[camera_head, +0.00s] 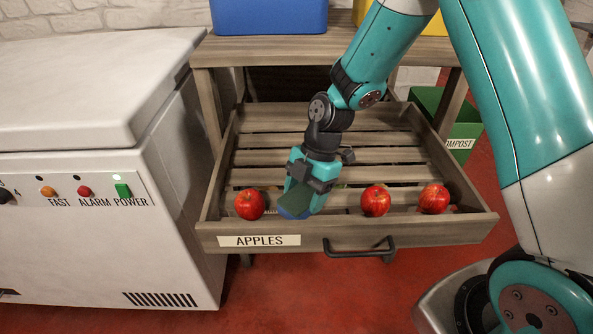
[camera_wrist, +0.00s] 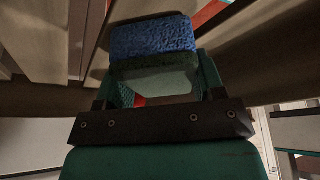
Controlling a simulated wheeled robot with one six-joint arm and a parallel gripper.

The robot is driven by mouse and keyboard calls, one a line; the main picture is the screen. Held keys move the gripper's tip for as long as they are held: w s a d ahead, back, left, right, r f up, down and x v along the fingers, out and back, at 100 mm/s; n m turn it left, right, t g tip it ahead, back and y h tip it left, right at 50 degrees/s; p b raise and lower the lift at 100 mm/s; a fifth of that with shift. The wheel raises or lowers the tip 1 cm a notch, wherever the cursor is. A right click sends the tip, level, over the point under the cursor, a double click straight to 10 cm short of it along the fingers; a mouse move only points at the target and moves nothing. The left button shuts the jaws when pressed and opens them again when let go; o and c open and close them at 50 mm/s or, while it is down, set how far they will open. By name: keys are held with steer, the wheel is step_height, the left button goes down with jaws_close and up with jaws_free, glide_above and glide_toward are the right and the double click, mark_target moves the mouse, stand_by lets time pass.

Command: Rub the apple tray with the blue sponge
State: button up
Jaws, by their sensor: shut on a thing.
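The apple tray (camera_head: 362,240) is a slatted wooden drawer labelled APPLES, pulled out from a wooden stand. Three red apples lie along its front: one at the left (camera_head: 250,204), one right of the middle (camera_head: 376,201) and one at the right (camera_head: 433,198). My gripper (camera_head: 306,195) is inside the tray near its front, between the left and middle apples. It is shut on the blue sponge (camera_head: 293,212), which has a dark green side. The sponge also shows in the wrist view (camera_wrist: 152,37), close to wooden slats. I cannot tell whether it touches them.
A white chest freezer (camera_head: 90,180) stands close at the left. A green compost bin (camera_head: 458,125) is behind the tray at the right. A blue bin (camera_head: 268,15) sits on the stand top. The tray's handle (camera_head: 360,252) sticks out in front. Red floor is open in front.

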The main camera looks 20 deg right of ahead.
steer(key=shift+s+d+f, duration=0.1)
steer(key=shift+s+d, duration=0.1)
steer(key=shift+d, duration=0.4)
steer(key=shift+s+d+f, duration=0.1)
steer(key=shift+s+d, duration=0.05)
steer(key=shift+d, duration=0.45)
steer(key=shift+w+a+r, duration=0.15)
steer(key=shift+w+a, duration=0.15)
steer(key=shift+a, duration=0.6)
steer(key=shift+w+a+r, duration=0.1)
steer(key=shift+w+a, duration=0.15)
steer(key=shift+a, duration=0.65)
steer(key=shift+a+r+p, duration=0.2)
steer(key=shift+a+p, duration=0.1)
steer(key=r+p, duration=0.2)
steer(key=r, duration=0.1)
steer(key=r+p, duration=0.3)
steer(key=r, duration=0.1)
steer(key=shift+w+d+r+p, duration=0.1)
steer(key=shift+d+p, duration=0.1)
steer(key=shift+p, duration=0.1)
